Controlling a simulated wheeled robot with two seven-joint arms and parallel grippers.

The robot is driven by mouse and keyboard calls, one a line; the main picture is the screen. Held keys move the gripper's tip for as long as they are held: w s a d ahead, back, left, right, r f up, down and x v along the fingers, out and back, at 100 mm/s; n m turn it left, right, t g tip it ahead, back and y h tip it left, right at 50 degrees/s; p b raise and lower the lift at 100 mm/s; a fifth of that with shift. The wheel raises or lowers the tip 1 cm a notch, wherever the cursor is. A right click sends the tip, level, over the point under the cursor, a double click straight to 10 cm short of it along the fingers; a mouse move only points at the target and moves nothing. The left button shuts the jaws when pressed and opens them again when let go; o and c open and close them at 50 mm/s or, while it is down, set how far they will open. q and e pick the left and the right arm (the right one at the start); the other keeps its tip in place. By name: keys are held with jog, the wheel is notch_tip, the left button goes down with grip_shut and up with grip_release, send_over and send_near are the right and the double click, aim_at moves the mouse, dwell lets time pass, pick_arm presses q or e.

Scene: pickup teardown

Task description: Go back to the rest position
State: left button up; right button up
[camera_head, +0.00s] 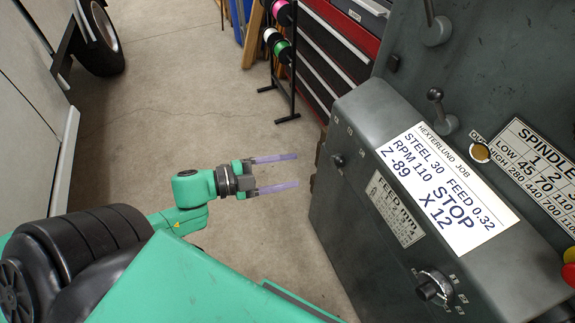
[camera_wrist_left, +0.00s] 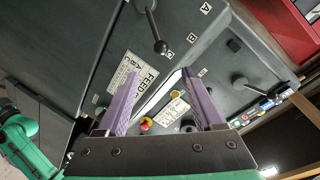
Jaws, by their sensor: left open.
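My left gripper (camera_head: 297,171) reaches in from the left in the head view, with its two purple fingers apart and nothing between them. It hangs over the concrete floor, to the left of the grey machine (camera_head: 345,235), with a gap before the machine's side. In the left wrist view the fingers of my left gripper (camera_wrist_left: 160,82) stand apart in front of the grey machine panel (camera_wrist_left: 75,50). My right gripper is in neither view.
The machine carries a white job sign (camera_head: 448,187), levers and a knob (camera_head: 433,288). A spool rack (camera_head: 290,85) and a red tool cabinet (camera_head: 335,50) stand behind. A vehicle wheel (camera_head: 97,40) is at upper left. The floor (camera_head: 170,110) between is clear.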

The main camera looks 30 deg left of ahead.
pick_arm(q)
jog(key=s+a+f+n+y+p, duration=0.1)
jog(key=a+f+n+y, duration=0.4)
jog(key=a+f, duration=0.5)
jog(key=s+a+f+n+y+p, duration=0.1)
jog(key=a+f+n+y, duration=0.55)
jog(key=f, duration=0.65)
jog(key=s+d+f+n+g+p, duration=0.1)
jog(key=s+f+n+g, duration=0.45)
jog(key=s+f, duration=1.05)
jog(key=s+d+f+g, duration=0.5)
jog(key=s+d, duration=0.1)
jog(key=s, duration=0.2)
jog(key=shift+s+d+f, duration=0.15)
jog(key=shift+s+d, duration=0.15)
jog(key=shift+d, duration=0.1)
jog(key=shift+m, duration=0.3)
